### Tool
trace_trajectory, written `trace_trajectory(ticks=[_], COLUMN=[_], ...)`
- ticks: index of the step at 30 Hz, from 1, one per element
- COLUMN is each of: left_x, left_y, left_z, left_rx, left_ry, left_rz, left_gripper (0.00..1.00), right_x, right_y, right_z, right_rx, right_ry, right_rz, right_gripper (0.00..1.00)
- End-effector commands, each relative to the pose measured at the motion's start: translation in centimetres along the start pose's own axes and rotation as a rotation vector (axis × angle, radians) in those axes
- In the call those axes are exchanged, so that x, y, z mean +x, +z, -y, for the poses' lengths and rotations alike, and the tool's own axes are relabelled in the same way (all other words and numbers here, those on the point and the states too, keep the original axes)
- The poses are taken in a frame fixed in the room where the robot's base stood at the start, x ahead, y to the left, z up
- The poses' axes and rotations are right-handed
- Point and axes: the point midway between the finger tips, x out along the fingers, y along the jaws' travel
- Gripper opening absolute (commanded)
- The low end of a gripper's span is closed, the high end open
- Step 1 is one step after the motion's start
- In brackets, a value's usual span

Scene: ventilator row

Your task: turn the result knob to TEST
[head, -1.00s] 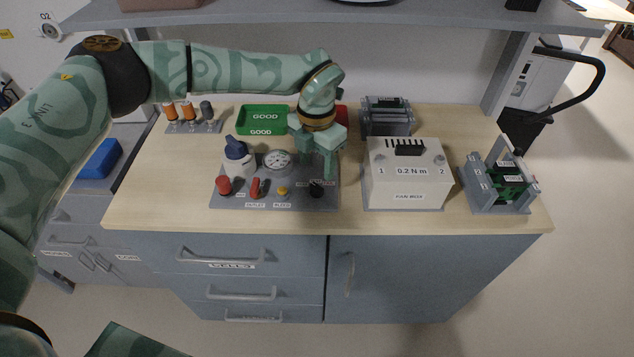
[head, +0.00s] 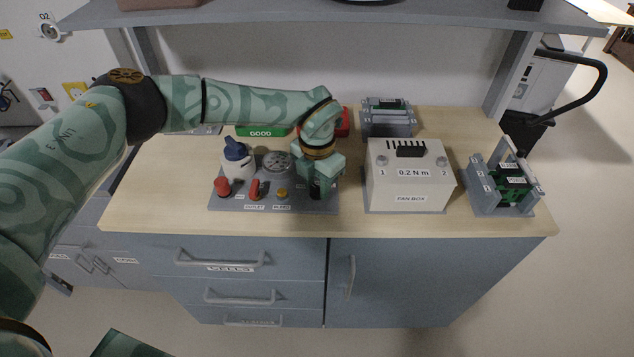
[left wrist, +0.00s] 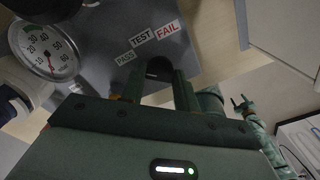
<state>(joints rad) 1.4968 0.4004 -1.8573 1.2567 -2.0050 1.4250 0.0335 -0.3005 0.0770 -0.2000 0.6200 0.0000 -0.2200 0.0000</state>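The result knob (head: 316,190) is a dark knob at the right end of the grey test panel (head: 235,206). In the left wrist view the knob (left wrist: 158,68) sits below the labels PASS, TEST (left wrist: 141,41) and FAIL. My left gripper (head: 317,186) is down at the knob, with its fingers (left wrist: 158,90) apart, one on each side of it. I cannot tell whether they touch it. The knob's pointer is not readable. My right gripper (left wrist: 241,104) shows small in the left wrist view, fingers apart and empty; it is outside the head view.
The panel also carries a pressure gauge (head: 277,162), a blue-capped white part (head: 237,158), a red knob (head: 223,187) and an outlet lever (head: 255,190). The fan box (head: 408,180) stands close on the right. Green (head: 262,131) and red (head: 343,121) trays lie behind. A shelf (head: 330,18) hangs above.

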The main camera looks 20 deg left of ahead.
Motion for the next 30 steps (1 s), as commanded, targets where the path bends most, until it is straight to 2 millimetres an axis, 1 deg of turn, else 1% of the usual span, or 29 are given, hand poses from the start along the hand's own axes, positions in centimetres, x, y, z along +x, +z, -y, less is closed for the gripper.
trace_trajectory(ticks=[5,11,17,30], left_x=[-0.1,-0.1,-0.2,-0.2], left_y=[0.0,0.0,0.0,0.1], left_z=[0.0,0.0,-0.1,0.0], left_rx=[0.017,0.095,0.243,0.626], left_ry=[0.000,0.000,0.001,0.001], left_rz=[0.000,0.000,0.001,0.002], left_gripper=[0.08,0.08,0.08,0.08], right_x=[-0.1,-0.4,-1.0,-1.7], right_y=[-0.1,-0.1,-0.2,-0.4], right_z=[0.0,-0.2,-0.4,-0.5], right_rx=[0.000,-0.001,-0.002,-0.002], right_ry=[0.001,0.003,0.006,0.007], right_rz=[-0.001,-0.003,-0.005,-0.009], right_gripper=[0.53,0.53,0.53,0.53])
